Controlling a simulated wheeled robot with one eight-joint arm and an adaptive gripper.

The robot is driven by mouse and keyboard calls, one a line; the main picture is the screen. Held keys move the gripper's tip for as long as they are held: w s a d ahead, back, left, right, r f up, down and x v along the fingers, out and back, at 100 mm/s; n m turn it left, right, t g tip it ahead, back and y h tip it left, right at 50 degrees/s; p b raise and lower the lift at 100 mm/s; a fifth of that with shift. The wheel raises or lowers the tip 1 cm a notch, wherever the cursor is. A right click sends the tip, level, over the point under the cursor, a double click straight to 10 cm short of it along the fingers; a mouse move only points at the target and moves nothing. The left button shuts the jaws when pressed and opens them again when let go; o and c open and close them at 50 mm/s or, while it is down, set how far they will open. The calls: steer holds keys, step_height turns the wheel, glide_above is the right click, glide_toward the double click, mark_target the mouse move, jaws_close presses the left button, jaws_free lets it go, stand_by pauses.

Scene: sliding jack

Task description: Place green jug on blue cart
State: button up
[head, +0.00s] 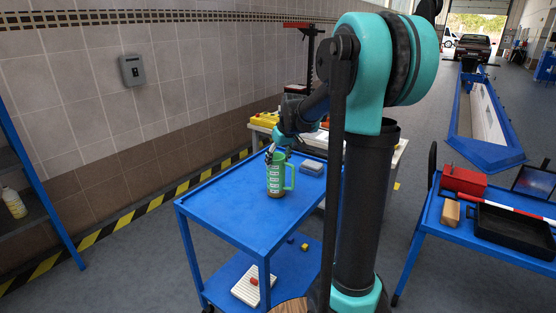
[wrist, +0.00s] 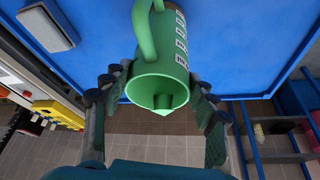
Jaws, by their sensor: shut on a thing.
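The green jug (head: 276,178) with a handle and a column of white labels stands upright at the blue cart (head: 235,215), over the middle of its top. Its base looks to be at the surface, but I cannot tell whether it touches. My gripper (head: 279,153) is at the jug's upper part, coming from above and behind. In the wrist view the jug (wrist: 165,60) is between the two fingers, with its open rim towards the camera, and my gripper (wrist: 160,86) is shut on it.
A grey box (head: 312,168) lies on the cart's far right corner. The lower shelf holds a white labelled item (head: 252,288) and small blocks. A second blue cart (head: 450,228) at the right carries a red box (head: 464,182) and a black tray (head: 512,232). The cart top's near side is clear.

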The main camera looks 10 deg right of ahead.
steer(key=o, duration=1.8)
steer(key=shift+f, duration=0.1)
steer(key=v, duration=1.2)
steer(key=s+f+m, duration=0.1)
steer(key=s+f, duration=0.7)
steer(key=s, duration=0.1)
steer(key=s+f+m+h, duration=0.1)
steer(key=s+f+m, duration=0.1)
steer(key=s+f, duration=0.6)
steer(key=s+d+f+m, duration=0.1)
steer(key=s+f, duration=0.7)
steer(key=s, duration=0.2)
steer(key=shift+d+f+h, duration=0.1)
steer(key=shift+f+h, duration=0.3)
